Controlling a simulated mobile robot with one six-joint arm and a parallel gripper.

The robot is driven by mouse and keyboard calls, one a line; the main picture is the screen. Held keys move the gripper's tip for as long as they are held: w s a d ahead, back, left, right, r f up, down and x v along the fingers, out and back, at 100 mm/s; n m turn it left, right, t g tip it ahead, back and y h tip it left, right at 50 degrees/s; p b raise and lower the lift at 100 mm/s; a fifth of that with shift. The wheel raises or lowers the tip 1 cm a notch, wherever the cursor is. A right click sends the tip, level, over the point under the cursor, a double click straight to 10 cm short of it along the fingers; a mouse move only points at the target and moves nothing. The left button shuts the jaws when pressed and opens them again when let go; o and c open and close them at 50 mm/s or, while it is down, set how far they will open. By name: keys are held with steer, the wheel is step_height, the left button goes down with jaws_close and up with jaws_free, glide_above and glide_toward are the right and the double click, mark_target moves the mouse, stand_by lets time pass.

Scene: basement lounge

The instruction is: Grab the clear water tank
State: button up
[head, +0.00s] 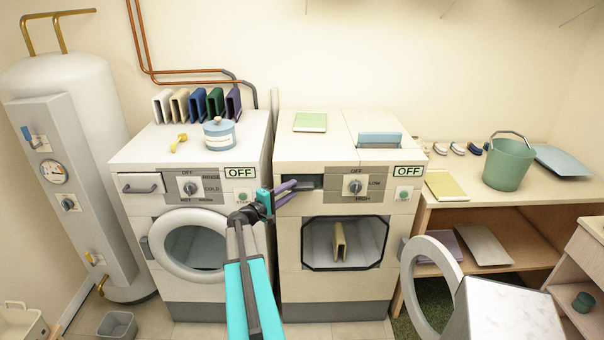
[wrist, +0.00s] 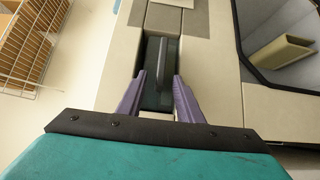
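The clear water tank (wrist: 156,98) looks dark and see-through in the wrist view. It sits in a narrow slot in the dryer's front panel, with a grey upright bar like a handle (wrist: 162,62) on its face. In the head view the tank's slot (head: 312,182) is a dark opening at the upper left of the right-hand machine, partly hidden by my gripper. My gripper (head: 293,185) is at this slot. In the wrist view its purple fingers (wrist: 158,80) are apart, one on each side of the tank's face. I cannot tell whether they touch it.
The dryer (head: 345,290) has an open drum with a tan item inside; its round door (head: 432,283) swings out to the right. A washer (head: 190,300) stands left. A table with a green bucket (head: 508,165) is at right. A grey bin (head: 117,325) sits on the floor.

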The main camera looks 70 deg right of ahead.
steer(key=shift+p+x, duration=0.3)
steer(key=shift+x, duration=0.7)
jaws_close()
